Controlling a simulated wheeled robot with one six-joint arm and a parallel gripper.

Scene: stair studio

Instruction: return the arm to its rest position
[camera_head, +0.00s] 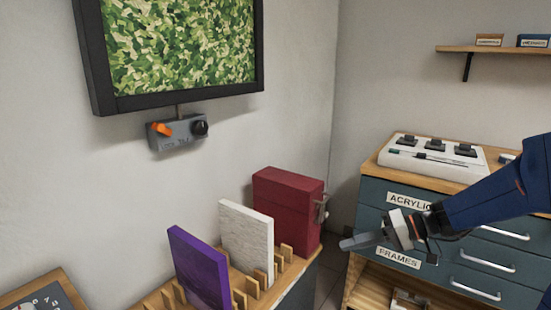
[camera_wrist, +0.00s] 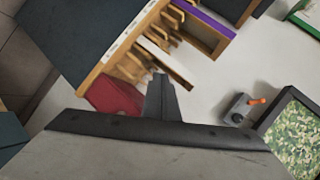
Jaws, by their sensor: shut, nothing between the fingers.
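My gripper (camera_head: 352,243) reaches in from the right edge in the head view, at the end of my dark blue arm. Its fingers are shut together with nothing between them, and they point left. It appears in front of the blue drawer cabinet (camera_head: 368,222) and to the right of the red box (camera_head: 287,200). In the wrist view my gripper (camera_wrist: 161,80) shows as one closed dark shape at the lower middle. No contact between it and anything else shows.
A wooden slotted rack (camera_head: 262,296) holds a purple panel (camera_head: 198,268) and a white panel (camera_head: 246,240). A grey control box (camera_head: 178,131) with an orange lever hangs below a framed camouflage picture (camera_head: 180,45). A white tray (camera_head: 430,155) tops the cabinet. A shelf (camera_head: 490,49) hangs above.

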